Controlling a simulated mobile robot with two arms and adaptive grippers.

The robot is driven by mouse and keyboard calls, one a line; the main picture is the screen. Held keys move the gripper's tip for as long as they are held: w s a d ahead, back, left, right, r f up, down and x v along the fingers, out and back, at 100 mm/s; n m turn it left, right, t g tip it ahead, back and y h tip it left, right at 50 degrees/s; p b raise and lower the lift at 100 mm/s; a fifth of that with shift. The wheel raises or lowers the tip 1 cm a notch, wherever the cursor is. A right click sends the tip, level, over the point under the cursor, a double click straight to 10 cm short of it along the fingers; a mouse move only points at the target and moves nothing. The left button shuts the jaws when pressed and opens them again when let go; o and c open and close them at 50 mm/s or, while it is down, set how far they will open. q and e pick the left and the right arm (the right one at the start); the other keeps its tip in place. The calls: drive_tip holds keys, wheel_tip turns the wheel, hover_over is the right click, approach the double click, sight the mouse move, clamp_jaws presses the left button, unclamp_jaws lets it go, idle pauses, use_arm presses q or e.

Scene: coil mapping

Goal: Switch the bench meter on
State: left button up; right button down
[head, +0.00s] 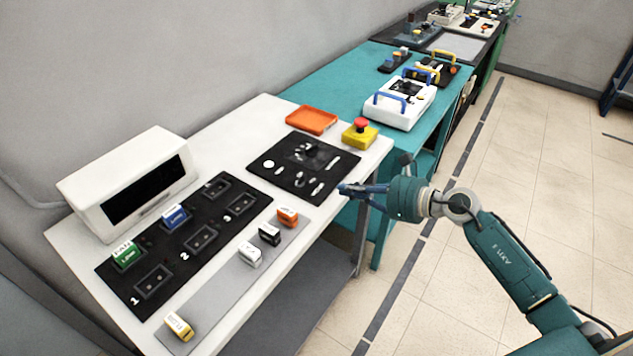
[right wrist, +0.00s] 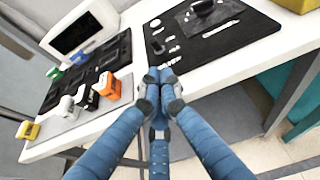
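The bench meter appears to be the white box (head: 138,172) with a dark, blank screen at the left back of the white bench. It also shows in the right wrist view (right wrist: 78,33). A black panel (head: 345,161) with a dark raised part and white marks lies on the right of the bench; it also shows in the right wrist view (right wrist: 235,40). I cannot make out which part is the switch. My right gripper (head: 349,189) is at the bench's front edge beside this panel. Its blue fingers (right wrist: 160,84) are together and empty. My left gripper is out of view.
A black board (head: 165,246) with numbered sockets holds green and blue blocks. Several blocks stand on a grey strip (head: 212,291). An orange tray (head: 311,118) and yellow box with red button (head: 359,138) are behind the panel. A teal bench (head: 345,85) adjoins. The floor aisle is clear.

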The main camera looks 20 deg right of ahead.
drive_tip(key=p, duration=0.2)
approach(303, 182)
drive_tip(key=x, duration=0.4)
drive_tip(key=shift+d+f, duration=0.1)
drive_tip(key=shift+d, duration=0.05)
drive_tip(key=shift+w+a+f, duration=0.3)
drive_tip(key=shift+w+a, duration=0.1)
drive_tip(key=shift+w, duration=0.1)
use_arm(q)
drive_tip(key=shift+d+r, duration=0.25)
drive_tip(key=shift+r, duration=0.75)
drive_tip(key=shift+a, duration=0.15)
